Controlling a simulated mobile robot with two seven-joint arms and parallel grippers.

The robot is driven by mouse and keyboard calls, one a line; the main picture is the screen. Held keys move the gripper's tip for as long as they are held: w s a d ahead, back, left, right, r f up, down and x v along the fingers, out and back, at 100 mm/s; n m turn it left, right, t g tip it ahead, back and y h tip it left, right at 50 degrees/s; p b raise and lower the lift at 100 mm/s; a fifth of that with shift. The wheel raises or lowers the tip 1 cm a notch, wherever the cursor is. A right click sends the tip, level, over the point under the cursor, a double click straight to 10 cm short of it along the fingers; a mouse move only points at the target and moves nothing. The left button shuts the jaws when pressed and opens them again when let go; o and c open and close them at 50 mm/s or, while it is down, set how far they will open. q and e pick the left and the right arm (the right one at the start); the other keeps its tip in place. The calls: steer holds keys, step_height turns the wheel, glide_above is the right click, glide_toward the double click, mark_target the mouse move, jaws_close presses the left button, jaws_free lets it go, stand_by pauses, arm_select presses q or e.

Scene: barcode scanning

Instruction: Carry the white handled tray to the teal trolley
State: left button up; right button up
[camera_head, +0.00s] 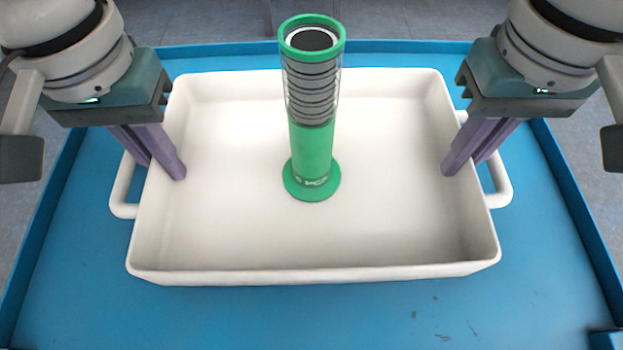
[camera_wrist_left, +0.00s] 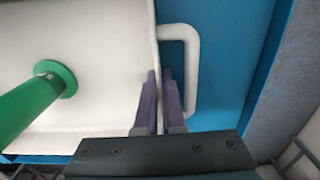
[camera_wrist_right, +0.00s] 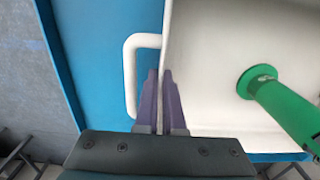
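The white handled tray (camera_head: 235,225) is level over a blue rimmed surface (camera_head: 330,320); I cannot tell whether it touches that surface. Its left handle (camera_head: 118,195) and right handle (camera_head: 502,185) stick out at the sides. My left gripper (camera_head: 160,165) straddles the tray's left wall, one finger inside and one between wall and handle. In the left wrist view its fingers (camera_wrist_left: 160,90) close on the wall. My right gripper (camera_head: 465,160) straddles the right wall the same way, its fingers (camera_wrist_right: 160,90) close on it in the right wrist view.
A green cylindrical container (camera_head: 312,150) with stacked dark rings under clear walls stands upright inside the tray. The blue surface has raised edges (camera_head: 575,215) at the sides and back. Grey floor (camera_head: 400,18) shows beyond.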

arm_select(q)
steer(key=o, duration=0.4)
steer(key=shift+r, duration=0.1)
arm_select(e)
steer(key=o, duration=0.4)
steer(key=shift+r, duration=0.1)
arm_select(q)
steer(key=shift+o, duration=0.2)
arm_select(e)
steer(key=shift+o, duration=0.2)
arm_select(q)
step_height(320, 180, up, 11)
steer(key=shift+r, duration=0.15)
arm_select(e)
steer(key=shift+r, duration=0.1)
arm_select(q)
steer(key=shift+r, duration=0.35)
arm_select(e)
step_height(320, 180, up, 12)
